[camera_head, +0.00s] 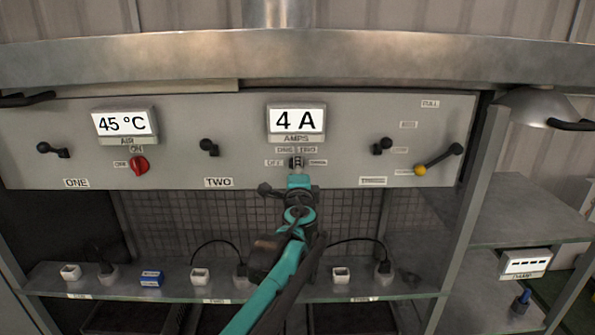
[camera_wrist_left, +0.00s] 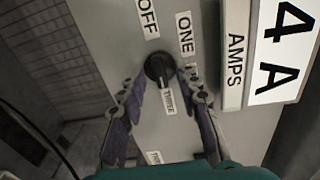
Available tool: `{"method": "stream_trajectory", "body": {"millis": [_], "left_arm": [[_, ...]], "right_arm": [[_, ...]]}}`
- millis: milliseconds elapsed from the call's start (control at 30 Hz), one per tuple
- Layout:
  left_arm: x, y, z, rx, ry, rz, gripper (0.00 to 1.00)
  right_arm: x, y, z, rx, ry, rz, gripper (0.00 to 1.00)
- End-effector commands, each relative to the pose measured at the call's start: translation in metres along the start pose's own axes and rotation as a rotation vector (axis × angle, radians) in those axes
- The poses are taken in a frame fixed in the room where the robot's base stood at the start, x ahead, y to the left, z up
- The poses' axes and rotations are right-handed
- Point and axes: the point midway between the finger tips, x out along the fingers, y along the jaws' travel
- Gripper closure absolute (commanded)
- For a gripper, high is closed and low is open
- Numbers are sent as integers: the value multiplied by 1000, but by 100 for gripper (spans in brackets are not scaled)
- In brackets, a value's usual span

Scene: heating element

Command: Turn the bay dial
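The bay dial (camera_wrist_left: 160,69) is a small black knob on the grey panel, below the AMPS display (camera_head: 297,121), which reads 4 A. In the left wrist view it has labels OFF, ONE and THREE around it; a pale mark on its edge appears to face THREE. In the head view the dial (camera_head: 297,162) sits just above my teal left gripper (camera_head: 299,177). In the wrist view my left gripper (camera_wrist_left: 160,80) is open, one finger on each side of the dial, with visible gaps; contact is not seen. My right gripper is not in view.
A red knob (camera_head: 139,166) sits under the 45 °C display (camera_head: 120,123). Black levers (camera_head: 208,147) and a yellow-tipped lever (camera_head: 438,160) stick out of the panel. Below, a shelf (camera_head: 120,286) holds several sockets and plugs with cables. A metal hood (camera_head: 400,55) overhangs the panel.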

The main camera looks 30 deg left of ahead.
Motion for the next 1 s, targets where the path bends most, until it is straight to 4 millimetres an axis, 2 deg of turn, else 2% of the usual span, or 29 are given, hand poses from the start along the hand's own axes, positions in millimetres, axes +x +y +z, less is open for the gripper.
{"method": "stream_trajectory", "body": {"millis": [167,400,600,800,1000], "left_arm": [[-17,0,0,0,0,0,67],[-68,0,-1,0,4,0,67],[-103,0,-1,0,2,0,67],[-119,0,-1,0,1,0,67],[-121,0,-1,0,0,0,67]], "right_arm": [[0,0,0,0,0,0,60],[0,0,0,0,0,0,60],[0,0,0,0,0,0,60],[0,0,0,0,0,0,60],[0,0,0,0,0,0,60]]}}
